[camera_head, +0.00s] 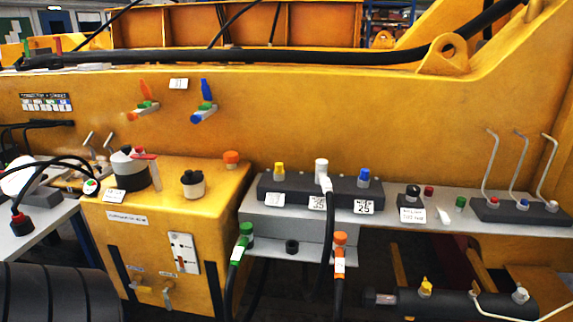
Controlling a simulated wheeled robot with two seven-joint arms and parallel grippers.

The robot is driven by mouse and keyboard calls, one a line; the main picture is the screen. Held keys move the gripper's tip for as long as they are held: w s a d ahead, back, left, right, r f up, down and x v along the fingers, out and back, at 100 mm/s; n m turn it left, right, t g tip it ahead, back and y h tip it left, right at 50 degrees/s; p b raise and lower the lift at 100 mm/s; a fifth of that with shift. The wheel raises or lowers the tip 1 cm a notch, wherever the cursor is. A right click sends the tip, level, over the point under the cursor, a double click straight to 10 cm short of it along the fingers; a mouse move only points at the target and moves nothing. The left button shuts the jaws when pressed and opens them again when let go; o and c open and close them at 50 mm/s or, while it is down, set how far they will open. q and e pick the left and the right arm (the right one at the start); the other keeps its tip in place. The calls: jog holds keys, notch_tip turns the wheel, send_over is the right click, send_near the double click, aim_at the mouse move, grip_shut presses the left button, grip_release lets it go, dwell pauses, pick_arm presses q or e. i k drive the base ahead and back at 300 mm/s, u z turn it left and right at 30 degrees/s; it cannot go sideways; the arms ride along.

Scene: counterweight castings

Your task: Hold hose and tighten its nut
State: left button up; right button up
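Several hoses show, and I cannot tell which one the task means. A black hose with a white end fitting (325,184) meets the middle port of a dark manifold block (290,186) and hangs down in front. A white nut or cap (321,166) stands upright at that port. A hose with a green end (241,248) hangs at the left of the grey bracket, below a green fitting. A hose with an orange end (339,260) hangs at its right, below an orange fitting. Whether any nut is tight cannot be seen. Neither gripper is in view.
Yellow (279,172) and blue (363,177) caps flank the white one. A yellow cabinet (140,235) stands left, a three-lever block (512,210) right. A dark cylinder (452,303) lies low right. A yellow machine wall (300,120) closes off the back.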

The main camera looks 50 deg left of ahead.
aim_at(321, 164)
jog(key=u, duration=1.2)
jog(key=i, duration=1)
jog(key=u, duration=0.05)
